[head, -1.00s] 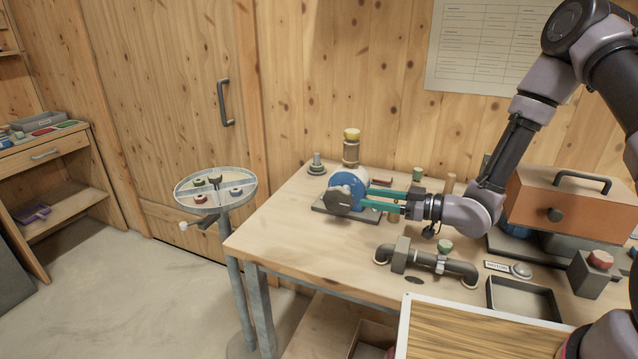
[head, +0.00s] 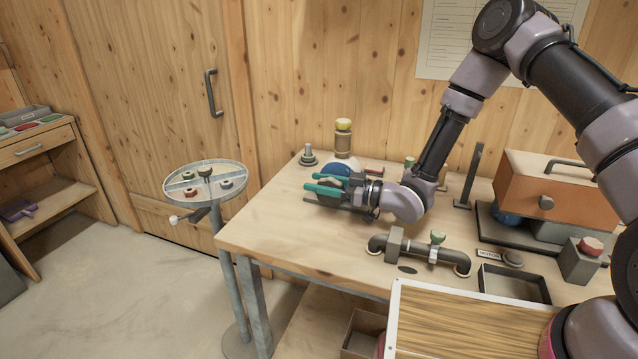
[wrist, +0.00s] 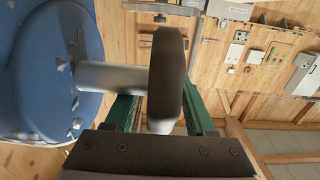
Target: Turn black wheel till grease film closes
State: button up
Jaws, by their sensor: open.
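The blue round housing (head: 342,167) stands at the back left of the workbench, partly hidden by my gripper (head: 324,187). In the wrist view the black wheel (wrist: 167,75) shows nearly edge-on, on a pale shaft (wrist: 110,77) from the blue housing (wrist: 45,70). My gripper is open, with its green fingers on both sides of the wheel; I cannot tell whether they touch it. Several pale patches show on the housing; I cannot tell whether they are the grease film. In the head view my gripper hides most of the wheel.
A brass-coloured cylinder with a yellow cap (head: 343,138) stands behind the housing. A dark pipe with a green-topped valve (head: 437,240) lies in front. An orange box (head: 550,190) stands right. A divided round tray (head: 205,181) stands left of the bench.

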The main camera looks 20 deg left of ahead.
jog(key=shift+c, duration=0.3)
grip_shut()
jog(key=shift+a+h, duration=0.1)
jog(key=shift+h, duration=0.2)
